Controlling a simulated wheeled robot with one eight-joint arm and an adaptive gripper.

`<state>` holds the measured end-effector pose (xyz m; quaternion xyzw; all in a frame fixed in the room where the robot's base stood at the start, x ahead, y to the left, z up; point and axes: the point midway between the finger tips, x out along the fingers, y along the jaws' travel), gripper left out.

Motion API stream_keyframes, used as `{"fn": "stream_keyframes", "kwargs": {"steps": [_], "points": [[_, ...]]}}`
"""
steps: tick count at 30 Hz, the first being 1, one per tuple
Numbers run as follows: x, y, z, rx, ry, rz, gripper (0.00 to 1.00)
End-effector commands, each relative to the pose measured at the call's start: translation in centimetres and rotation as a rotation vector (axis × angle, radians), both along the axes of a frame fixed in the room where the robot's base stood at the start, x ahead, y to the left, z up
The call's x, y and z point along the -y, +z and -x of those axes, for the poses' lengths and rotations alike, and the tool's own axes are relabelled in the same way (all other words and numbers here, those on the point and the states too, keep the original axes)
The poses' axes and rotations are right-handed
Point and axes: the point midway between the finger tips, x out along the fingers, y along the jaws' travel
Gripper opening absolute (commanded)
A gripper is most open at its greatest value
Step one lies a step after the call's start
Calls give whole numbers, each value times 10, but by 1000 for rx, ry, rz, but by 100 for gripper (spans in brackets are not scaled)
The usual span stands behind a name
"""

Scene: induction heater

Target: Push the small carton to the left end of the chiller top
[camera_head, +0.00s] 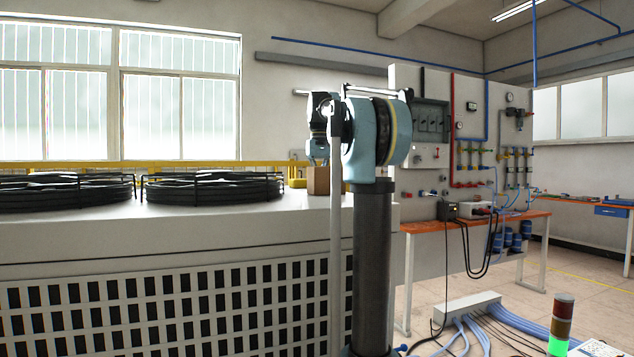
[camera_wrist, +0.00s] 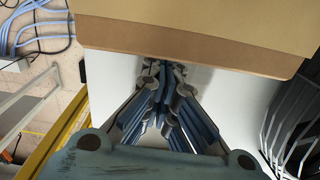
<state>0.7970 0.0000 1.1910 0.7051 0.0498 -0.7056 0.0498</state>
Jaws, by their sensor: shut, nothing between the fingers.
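The small carton (camera_head: 318,181) is a plain brown box on the right part of the white chiller top (camera_head: 285,204), partly covered by my arm in the head view. In the wrist view the carton (camera_wrist: 200,28) fills the upper part of the picture. My gripper (camera_wrist: 160,68) is shut and empty, its fingertips close to the carton's lower edge in that view. I cannot tell if they touch it. In the head view my fingers cannot be made out behind the arm and carton.
Two round black fan guards (camera_head: 212,186) and (camera_head: 66,191) stand on the chiller top left of the carton. A yellow rail (camera_head: 250,164) runs along the back. An orange-topped bench (camera_head: 470,222) is to the right.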

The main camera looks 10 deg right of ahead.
Motion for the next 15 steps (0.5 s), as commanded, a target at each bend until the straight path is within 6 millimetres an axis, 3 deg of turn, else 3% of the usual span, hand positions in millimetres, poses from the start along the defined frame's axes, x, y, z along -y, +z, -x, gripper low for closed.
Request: {"fn": "stream_keyframes", "kwargs": {"steps": [6,15], "points": [[2,0,15,0,0,0,0],[3,0,18,0,0,0,0]]}}
